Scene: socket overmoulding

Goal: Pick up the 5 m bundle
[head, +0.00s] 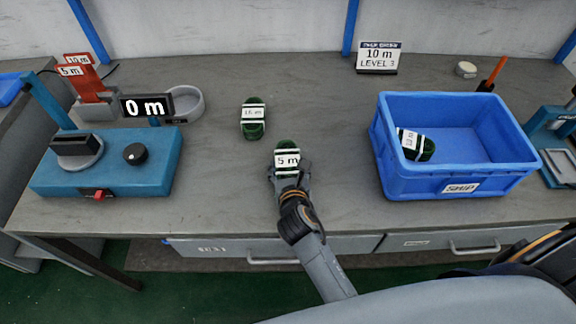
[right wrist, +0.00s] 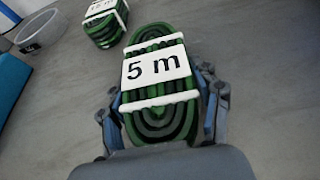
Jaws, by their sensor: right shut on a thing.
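The 5 m bundle (head: 287,158) is a green coil with white bands and a white label reading "5 m". It is at the middle of the bench in the head view, and it fills the centre of the right wrist view (right wrist: 155,85). My right gripper (head: 288,174) is shut on the bundle, with a finger on each side of the coil in the right wrist view (right wrist: 162,108). I cannot tell whether the bundle touches the bench. My left gripper is not in view.
Another green bundle (head: 253,118) lies just behind and left. A blue bin (head: 458,182) marked "SHIP" at right holds a labelled bundle (head: 416,146). A teal machine (head: 105,172) with a "0 m" display (head: 146,107) stands left. A sign (head: 378,57) reads "10 m LEVEL 3".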

